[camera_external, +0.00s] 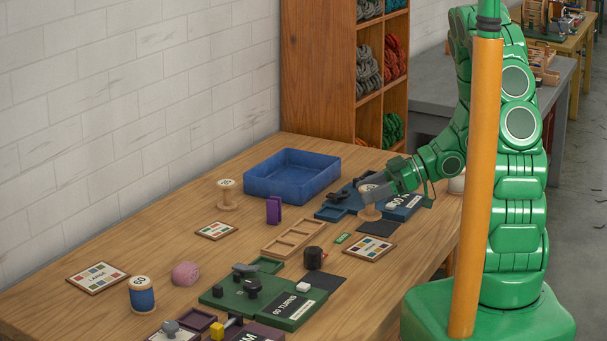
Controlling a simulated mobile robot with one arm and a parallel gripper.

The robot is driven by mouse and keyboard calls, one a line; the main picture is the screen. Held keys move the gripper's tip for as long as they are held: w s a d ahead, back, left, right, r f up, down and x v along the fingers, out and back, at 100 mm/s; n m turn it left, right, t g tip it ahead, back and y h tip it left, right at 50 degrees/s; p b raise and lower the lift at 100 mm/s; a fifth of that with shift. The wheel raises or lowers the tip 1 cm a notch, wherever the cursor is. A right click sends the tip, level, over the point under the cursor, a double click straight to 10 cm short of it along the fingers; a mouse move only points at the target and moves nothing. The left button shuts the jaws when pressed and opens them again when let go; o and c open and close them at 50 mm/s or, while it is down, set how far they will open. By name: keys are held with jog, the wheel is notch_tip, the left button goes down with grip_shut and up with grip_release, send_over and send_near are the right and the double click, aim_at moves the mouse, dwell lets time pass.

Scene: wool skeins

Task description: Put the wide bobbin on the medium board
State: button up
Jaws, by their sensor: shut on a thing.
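My gripper (376,189), at the far right part of the table, is shut on a pale wooden bobbin (369,212). The bobbin is upright and bare of wool, in front of or over the blue board (404,207); I cannot tell whether it touches it. A green board (245,308) marked "60 TURNS" lies at the front middle. A purple board (262,333) is partly cut off at the bottom edge. Another bare bobbin (227,196) stands at the back left, and one wound with blue (142,297) at the front left. No board's size name is readable.
A blue open tray (292,178) sits at the back. A wooden compartment tray (293,238), a black cylinder (314,258), a purple block (273,210) and a pink wool ball (185,274) stand around the middle. Pattern cards (98,277) lie flat.

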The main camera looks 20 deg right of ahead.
aim_at(376, 219)
jog(key=shift+s+d+f, duration=0.1)
jog(key=shift+d+f, duration=0.1)
jog(key=shift+f, duration=3.85)
jog(key=o, duration=1)
jog(key=shift+o, duration=0.2)
jog(key=shift+d+r, duration=0.3)
jog(key=shift+d, duration=0.25)
jog(key=v, duration=1)
jog(key=shift+d, duration=0.35)
jog(key=shift+s+r, duration=0.1)
jog(key=shift+s, duration=0.05)
